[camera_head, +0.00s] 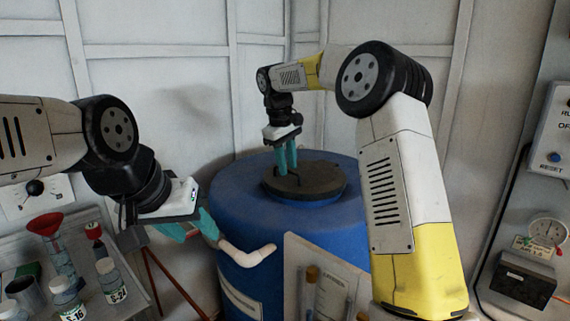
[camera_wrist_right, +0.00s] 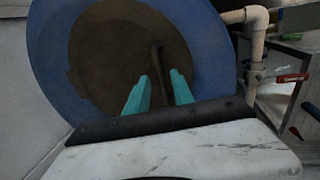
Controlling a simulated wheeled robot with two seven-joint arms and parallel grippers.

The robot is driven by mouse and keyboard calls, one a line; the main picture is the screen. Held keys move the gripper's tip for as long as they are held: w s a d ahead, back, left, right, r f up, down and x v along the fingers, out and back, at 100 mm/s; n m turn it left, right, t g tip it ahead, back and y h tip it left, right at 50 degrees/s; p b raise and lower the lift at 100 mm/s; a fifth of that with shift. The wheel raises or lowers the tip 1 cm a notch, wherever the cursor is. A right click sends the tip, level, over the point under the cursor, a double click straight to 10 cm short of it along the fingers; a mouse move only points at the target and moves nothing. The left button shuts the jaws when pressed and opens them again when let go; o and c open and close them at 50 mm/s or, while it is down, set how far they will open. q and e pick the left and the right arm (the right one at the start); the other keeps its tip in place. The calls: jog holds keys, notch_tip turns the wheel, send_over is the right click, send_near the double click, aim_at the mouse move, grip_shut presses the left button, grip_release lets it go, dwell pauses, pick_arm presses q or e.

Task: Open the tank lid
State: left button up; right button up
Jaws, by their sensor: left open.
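The blue tank (camera_head: 235,205) stands at the middle, with a round dark lid (camera_head: 325,182) on its top. The lid (camera_wrist_right: 100,60) and the tank's blue rim (camera_wrist_right: 55,60) also show in the right wrist view. A thin dark bar handle (camera_wrist_right: 156,60) crosses the lid. My right gripper (camera_head: 287,158) points down over the lid. In the right wrist view its teal fingers are apart, with the handle between them and gaps beside it. Whether the fingertips touch the lid is unclear. My left gripper (camera_head: 190,228) is open and empty, left of the tank near a pale pipe.
The pale pipe (camera_head: 248,257) bends out from the tank's front left. A bench (camera_head: 125,300) with bottles and a red funnel (camera_head: 45,224) is at lower left. A panel (camera_head: 325,275) stands before the tank. A gauge (camera_head: 547,230) and control box (camera_head: 555,130) are at right.

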grip_shut()
dwell(1.2)
